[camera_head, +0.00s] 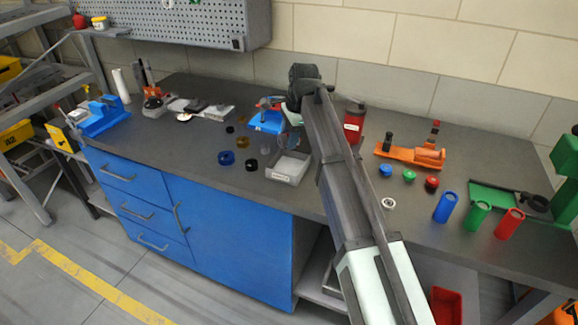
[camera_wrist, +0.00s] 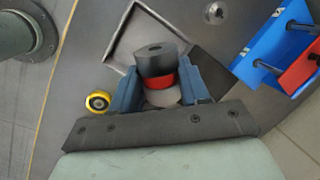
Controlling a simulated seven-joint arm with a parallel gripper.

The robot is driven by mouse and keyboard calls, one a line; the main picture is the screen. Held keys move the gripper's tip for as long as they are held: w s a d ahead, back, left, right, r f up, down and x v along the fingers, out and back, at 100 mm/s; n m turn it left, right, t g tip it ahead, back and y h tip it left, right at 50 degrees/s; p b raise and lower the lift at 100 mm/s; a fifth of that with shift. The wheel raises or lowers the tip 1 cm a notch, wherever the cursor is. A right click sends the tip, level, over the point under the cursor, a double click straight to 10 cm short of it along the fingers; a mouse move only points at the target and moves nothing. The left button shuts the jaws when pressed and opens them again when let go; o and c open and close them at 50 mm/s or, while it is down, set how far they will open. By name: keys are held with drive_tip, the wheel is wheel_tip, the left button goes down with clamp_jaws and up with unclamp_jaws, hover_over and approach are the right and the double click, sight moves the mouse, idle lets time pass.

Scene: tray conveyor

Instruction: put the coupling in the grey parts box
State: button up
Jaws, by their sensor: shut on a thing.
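My gripper (camera_wrist: 161,84) is shut on the coupling (camera_wrist: 156,59), a dark grey cylinder with a hole in its top, a red band in the middle and a lighter grey lower part. The coupling stands roughly upright between the two blue-grey fingers. The grey parts box (camera_head: 283,178) is an open tray near the bench front in the head view. In the wrist view the grey parts box (camera_wrist: 118,44) lies just beyond the coupling, which covers its near corner. I cannot tell the height between them. In the head view my arm and gripper largely hide the coupling.
A blue ring (camera_head: 226,158) and a black ring (camera_head: 252,165) lie left of the box. A blue vise (camera_head: 266,121) stands behind it. A red can (camera_head: 354,123) and an orange fixture (camera_head: 411,153) stand to the right. A yellow ring (camera_wrist: 98,101) lies left of my fingers.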

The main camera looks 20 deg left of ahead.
drive_tip(key=shift+s+d+f+x, duration=0.1)
drive_tip(key=shift+d+x, duration=0.25)
drive_tip(key=shift+x, duration=1.15)
drive_tip(key=shift+s+d+f+x, duration=0.1)
drive_tip(key=shift+d+x, duration=0.25)
drive_tip(key=shift+x, duration=1.2)
drive_tip(key=shift+s+d+f+x, duration=0.1)
drive_tip(key=shift+d+x, duration=0.25)
drive_tip(key=shift+x, duration=1.15)
drive_tip(key=o, duration=1.2)
drive_tip(key=v, duration=1.2)
drive_tip(key=shift+w+r, duration=0.1)
